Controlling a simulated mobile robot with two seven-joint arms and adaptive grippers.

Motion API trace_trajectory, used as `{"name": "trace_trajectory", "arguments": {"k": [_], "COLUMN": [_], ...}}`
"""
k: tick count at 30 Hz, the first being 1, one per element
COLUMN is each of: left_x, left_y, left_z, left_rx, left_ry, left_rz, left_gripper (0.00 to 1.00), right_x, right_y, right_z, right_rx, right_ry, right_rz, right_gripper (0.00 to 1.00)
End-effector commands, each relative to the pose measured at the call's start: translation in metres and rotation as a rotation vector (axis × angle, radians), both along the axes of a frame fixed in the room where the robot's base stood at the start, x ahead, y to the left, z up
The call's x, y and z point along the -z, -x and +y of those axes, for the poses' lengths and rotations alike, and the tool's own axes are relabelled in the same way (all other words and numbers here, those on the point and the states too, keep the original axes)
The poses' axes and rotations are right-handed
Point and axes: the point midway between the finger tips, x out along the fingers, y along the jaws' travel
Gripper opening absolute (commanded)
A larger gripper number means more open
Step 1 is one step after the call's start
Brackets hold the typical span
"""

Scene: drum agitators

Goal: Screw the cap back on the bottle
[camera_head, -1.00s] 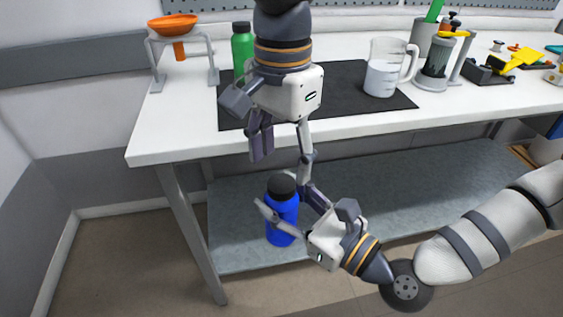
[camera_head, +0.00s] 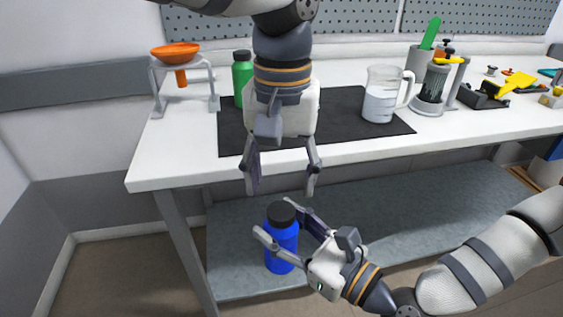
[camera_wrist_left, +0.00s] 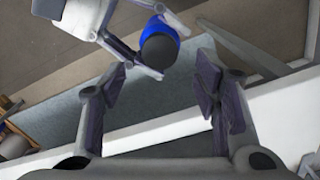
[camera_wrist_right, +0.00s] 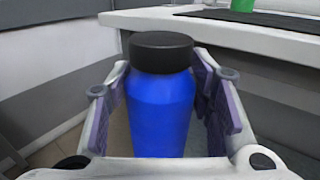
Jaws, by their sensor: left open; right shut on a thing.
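The blue bottle (camera_head: 282,247) is upright, with its black cap (camera_head: 281,214) on top; whether the cap is threaded tight cannot be told. My right gripper (camera_head: 274,218) is shut on the bottle, a finger on each side of its body. The right wrist view shows the bottle (camera_wrist_right: 161,115) between the fingers and the cap (camera_wrist_right: 161,52) above them. My left gripper (camera_head: 282,187) is open and empty, pointing down above the cap and apart from it. In the left wrist view, the cap (camera_wrist_left: 159,52) lies beyond the gap between the open fingers.
The white table (camera_head: 160,170) has its front edge just behind the bottle, with a grey lower shelf (camera_head: 410,225) beneath. On top stand a green bottle (camera_head: 242,75), a glass pitcher (camera_head: 380,95) on a black mat (camera_head: 345,135), and an orange bowl (camera_head: 176,52) on a stand.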

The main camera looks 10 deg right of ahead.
Motion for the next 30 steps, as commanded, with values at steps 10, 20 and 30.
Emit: {"name": "trace_trajectory", "arguments": {"k": [10, 20, 30], "left_x": [0.052, 0.059, 0.058], "left_y": [0.001, 0.001, 0.001], "left_z": [0.000, 0.000, 0.001], "left_rx": [0.002, 0.002, 0.002], "left_ry": [0.001, 0.000, 0.000], "left_rz": [0.001, 0.000, 0.000], "left_gripper": [0.56, 0.56, 0.03], "right_x": [0.000, -0.001, 0.000], "right_y": [0.000, 0.000, 0.000], "right_z": [0.000, 0.000, 0.000], "right_rx": [0.000, 0.000, 0.000], "right_ry": [-0.001, -0.001, -0.001], "right_rz": [-0.001, -0.001, -0.001], "right_gripper": [0.00, 0.00, 0.00]}}
